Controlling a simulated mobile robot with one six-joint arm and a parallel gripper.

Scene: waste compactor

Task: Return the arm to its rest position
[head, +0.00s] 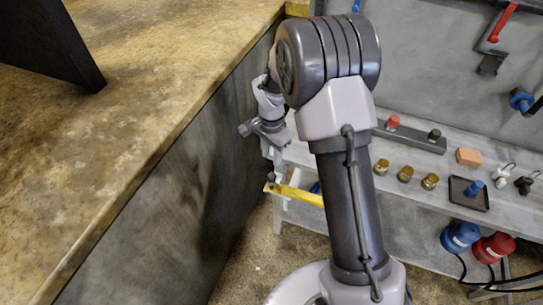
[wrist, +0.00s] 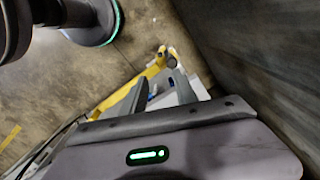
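My arm rises at the centre of the head view and bends over at its top, with the wrist hanging down on the left. My gripper (head: 270,165) is small in the head view, beside the dark side wall under the worn counter. In the wrist view my gripper's two dark fingers (wrist: 158,74) stand apart with a gap between them. Nothing is seen held between them. A yellow bar (head: 297,194) lies just below the gripper in the head view. It also shows beyond the fingers in the wrist view (wrist: 125,88); I cannot tell whether they touch it.
The worn yellowish counter (head: 150,75) and its grey side wall (head: 165,215) stand close on the left. A grey bench (head: 400,160) on the right bears brass cups (head: 405,174), an orange block (head: 468,157) and a black tray (head: 460,203). Open floor (head: 245,265) lies between.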

